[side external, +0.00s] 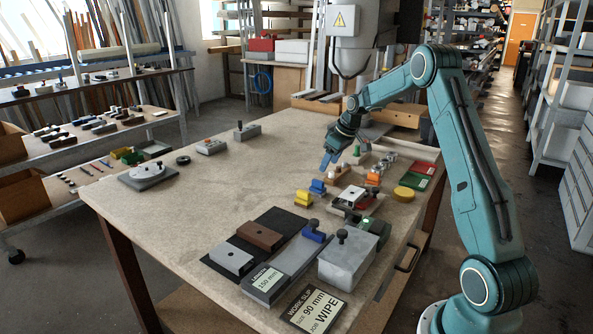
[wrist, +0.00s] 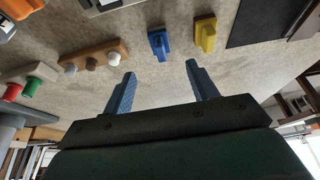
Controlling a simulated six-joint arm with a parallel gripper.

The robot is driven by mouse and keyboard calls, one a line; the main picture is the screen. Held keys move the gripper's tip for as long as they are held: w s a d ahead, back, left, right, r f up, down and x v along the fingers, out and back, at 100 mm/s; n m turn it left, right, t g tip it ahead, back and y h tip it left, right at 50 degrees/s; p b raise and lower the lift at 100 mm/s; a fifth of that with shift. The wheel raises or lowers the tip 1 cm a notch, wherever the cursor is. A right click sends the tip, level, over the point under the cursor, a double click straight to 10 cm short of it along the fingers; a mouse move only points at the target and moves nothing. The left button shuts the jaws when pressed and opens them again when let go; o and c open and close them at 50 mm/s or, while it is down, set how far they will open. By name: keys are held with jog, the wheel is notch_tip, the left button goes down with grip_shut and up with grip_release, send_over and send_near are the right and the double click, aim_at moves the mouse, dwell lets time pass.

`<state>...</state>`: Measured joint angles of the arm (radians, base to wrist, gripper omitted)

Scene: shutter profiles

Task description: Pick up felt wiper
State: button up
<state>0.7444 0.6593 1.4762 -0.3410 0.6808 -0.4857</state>
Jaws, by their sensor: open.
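My gripper (side external: 328,161) is open and empty above the right part of the bench; its two blue fingers (wrist: 156,80) also show apart in the wrist view. A small blue block with a raised grip (side external: 317,187) stands on the bench below my gripper, with a similar yellow block (side external: 302,198) beside it. In the wrist view the blue block (wrist: 159,43) lies beyond the fingertips and the yellow block (wrist: 205,34) is right of it. An orange block (side external: 373,178) stands farther right. No label shows which of these is the felt wiper.
A wooden block with round knobs (wrist: 93,60) is left of the fingers. A grey block with a black knob (side external: 347,260), a sign reading WIPE (side external: 314,308) and a dark mat (side external: 222,268) are at the front. The bench's middle (side external: 225,185) is clear.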

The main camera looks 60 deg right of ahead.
aim_at(319, 180)
jog(key=shift+x, duration=2.75)
jog(key=shift+x, duration=2.65)
jog(key=shift+c, duration=0.2)
jog(key=c, duration=1)
